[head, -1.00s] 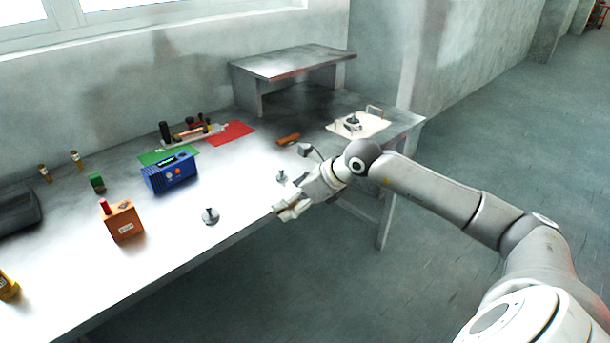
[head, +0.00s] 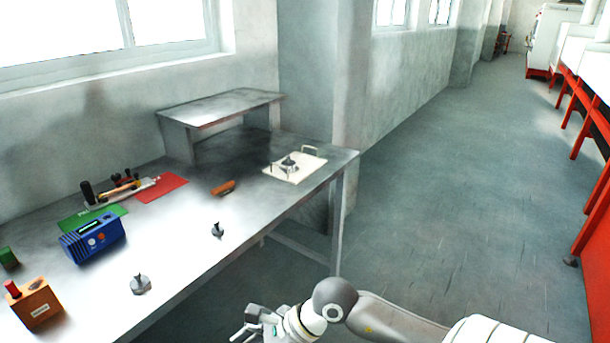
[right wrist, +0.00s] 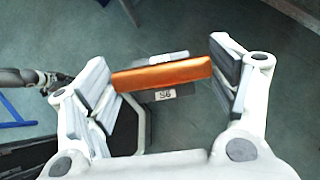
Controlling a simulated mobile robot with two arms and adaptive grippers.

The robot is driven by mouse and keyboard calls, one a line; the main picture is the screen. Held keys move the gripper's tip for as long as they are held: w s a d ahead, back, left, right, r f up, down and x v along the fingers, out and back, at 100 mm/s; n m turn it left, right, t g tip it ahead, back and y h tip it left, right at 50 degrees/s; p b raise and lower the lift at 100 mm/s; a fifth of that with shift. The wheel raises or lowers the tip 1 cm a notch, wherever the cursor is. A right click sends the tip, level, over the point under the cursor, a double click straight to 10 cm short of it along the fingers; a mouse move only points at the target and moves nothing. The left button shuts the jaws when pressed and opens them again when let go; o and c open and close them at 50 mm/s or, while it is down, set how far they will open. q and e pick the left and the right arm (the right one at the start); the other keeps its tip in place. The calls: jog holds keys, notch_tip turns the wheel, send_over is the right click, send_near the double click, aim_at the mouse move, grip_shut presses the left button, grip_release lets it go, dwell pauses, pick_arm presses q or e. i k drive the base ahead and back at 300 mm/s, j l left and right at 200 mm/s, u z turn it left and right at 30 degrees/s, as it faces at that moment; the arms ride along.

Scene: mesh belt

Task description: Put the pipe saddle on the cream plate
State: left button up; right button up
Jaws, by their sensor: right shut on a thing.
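The pipe saddle (right wrist: 160,75) appears as an orange bar with pale tabs on both sides, one tab marked with dark characters. It lies between the fingers of my right gripper (right wrist: 168,78), which is shut on it. In the head view my right gripper (head: 258,322) is low at the bottom, in front of the table and over the floor; the saddle cannot be made out there. The cream plate (head: 309,168) lies at the table's far right end, well apart from the gripper. A grey metal part (head: 288,163) and a handle (head: 311,149) show on it. My left gripper is not in view.
On the table (head: 185,262) stand two grey knobbed parts (head: 140,285) (head: 217,230), an orange-brown piece (head: 222,187), a blue box (head: 93,238) and an orange box (head: 35,304). A raised shelf (head: 220,107) stands behind. Open floor (head: 440,190) lies right of the table.

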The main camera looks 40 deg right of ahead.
aim_at(302, 161)
jog(key=i+l+z, duration=0.15)
jog(key=l+z, duration=0.35)
jog(key=i+l+z, duration=0.25)
jog(key=l+z, duration=0.25)
jog(key=i+l+z, duration=0.2)
jog(key=z, duration=0.3)
jog(key=i+l+z, duration=0.3)
jog(key=i, duration=0.35)
jog(key=i+z, duration=0.25)
jog(key=i, duration=0.45)
jog(key=i+l+u, duration=0.1)
jog(key=i+u, duration=0.15)
jog(key=u, duration=0.15)
jog(key=i+l+u, duration=0.15)
jog(key=u, duration=0.25)
jog(key=i+l+u, duration=0.5)
jog(key=u, duration=0.25)
jog(key=l, duration=0.1)
